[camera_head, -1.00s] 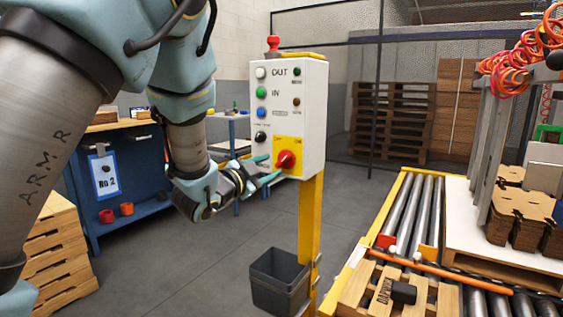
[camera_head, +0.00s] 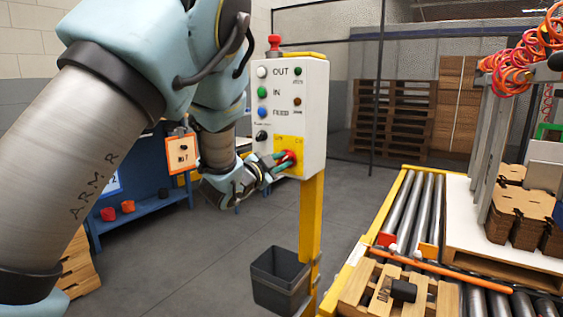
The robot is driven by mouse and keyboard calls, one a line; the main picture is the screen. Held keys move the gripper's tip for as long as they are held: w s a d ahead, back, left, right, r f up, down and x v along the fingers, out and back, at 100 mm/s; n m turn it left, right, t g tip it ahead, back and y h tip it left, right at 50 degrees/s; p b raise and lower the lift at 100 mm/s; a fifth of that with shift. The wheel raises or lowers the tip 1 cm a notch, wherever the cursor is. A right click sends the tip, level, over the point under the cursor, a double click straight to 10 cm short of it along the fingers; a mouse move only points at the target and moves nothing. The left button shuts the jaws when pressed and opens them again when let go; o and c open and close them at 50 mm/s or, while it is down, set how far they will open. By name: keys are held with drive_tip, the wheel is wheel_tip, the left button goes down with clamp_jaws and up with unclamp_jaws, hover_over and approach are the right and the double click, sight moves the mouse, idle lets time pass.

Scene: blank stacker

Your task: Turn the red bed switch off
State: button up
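The red bed switch (camera_head: 291,156) is a rotary knob on a yellow plate (camera_head: 279,142), low on the front of a white control box (camera_head: 316,110). My gripper (camera_head: 285,162) reaches it from the left. Its teal fingers lie close together with their tips at the knob, and they look shut on it. The fingertips partly hide the knob, so its exact angle is hard to read.
Above the switch are a black knob (camera_head: 262,135), blue, green and white buttons, and a red mushroom button (camera_head: 274,42) on top. A yellow post (camera_head: 311,230) carries the box, with a dark bin (camera_head: 280,280) beside it. A roller conveyor (camera_head: 415,215) stands right.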

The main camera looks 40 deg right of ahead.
clamp_jaws()
idle(0.4)
drive_tip(key=n+b, duration=0.1)
drive_tip(key=n, duration=0.3)
drive_tip(key=shift+w+a, duration=0.1)
drive_tip(key=shift+w, duration=0.05)
drive_tip(key=n+b, duration=0.1)
drive_tip(key=n, duration=0.3)
drive_tip(key=shift+w+r, duration=0.1)
drive_tip(key=n, duration=0.5)
drive_tip(key=shift+w, duration=0.1)
drive_tip(key=n, duration=0.4)
drive_tip(key=shift+n, duration=0.4)
